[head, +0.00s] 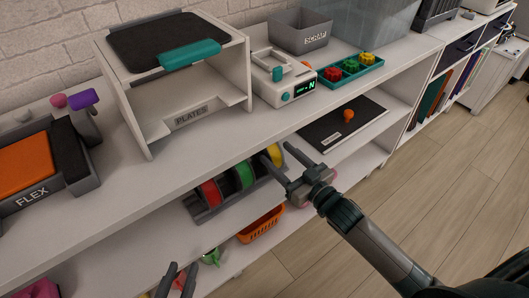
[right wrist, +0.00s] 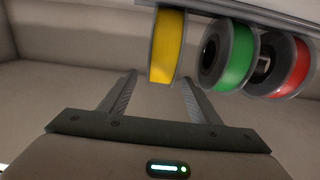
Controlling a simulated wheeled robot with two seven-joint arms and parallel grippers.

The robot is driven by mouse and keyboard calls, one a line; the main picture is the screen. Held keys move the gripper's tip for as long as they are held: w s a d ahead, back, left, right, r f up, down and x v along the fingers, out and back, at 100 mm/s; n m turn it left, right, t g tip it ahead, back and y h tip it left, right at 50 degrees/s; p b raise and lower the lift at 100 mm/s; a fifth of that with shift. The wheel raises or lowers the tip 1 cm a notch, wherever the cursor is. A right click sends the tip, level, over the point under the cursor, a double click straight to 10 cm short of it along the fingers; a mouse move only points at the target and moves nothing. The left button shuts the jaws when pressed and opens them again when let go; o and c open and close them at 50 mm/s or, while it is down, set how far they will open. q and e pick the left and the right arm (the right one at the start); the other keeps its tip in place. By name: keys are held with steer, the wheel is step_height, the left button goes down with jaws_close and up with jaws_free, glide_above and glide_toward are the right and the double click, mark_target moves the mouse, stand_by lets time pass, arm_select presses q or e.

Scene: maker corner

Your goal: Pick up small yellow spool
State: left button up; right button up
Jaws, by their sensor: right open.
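The small yellow spool (head: 275,155) stands at the right end of a row of spools on the middle shelf, partly hidden by my right gripper. In the right wrist view the yellow spool (right wrist: 167,48) is upright, just ahead of and roughly between the fingertips, nearer the right finger. My right gripper (head: 277,150) is open and empty, its fingers reaching in under the top board; it also shows in the right wrist view (right wrist: 160,78). I cannot tell how deep the spool sits between the fingers. My left gripper (head: 182,268) is open and empty at the bottom edge of the head view.
A green spool (head: 244,175) and a red spool (head: 211,192) stand beside the yellow one in a dark rack (head: 203,212). The white top board overhangs them. An orange basket (head: 262,226) sits below. A dark panel (head: 343,124) with an orange knob lies right on the shelf.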

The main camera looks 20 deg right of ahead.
mark_target(264, 152)
steer(key=shift+w+a, duration=0.2)
steer(key=shift+w, duration=0.25)
steer(key=shift+f+b+x, duration=0.2)
steer(key=shift+b+x, duration=0.25)
steer(key=shift+x, duration=1.65)
arm_select(q)
steer(key=r, duration=0.1)
steer(key=r+t, duration=0.1)
steer(key=d+r, duration=0.1)
steer(key=shift+w+r+t+h, duration=0.1)
steer(key=shift+w+t+h, duration=0.2)
steer(key=shift+w+t, duration=0.1)
arm_select(e)
steer(key=c, duration=1.4)
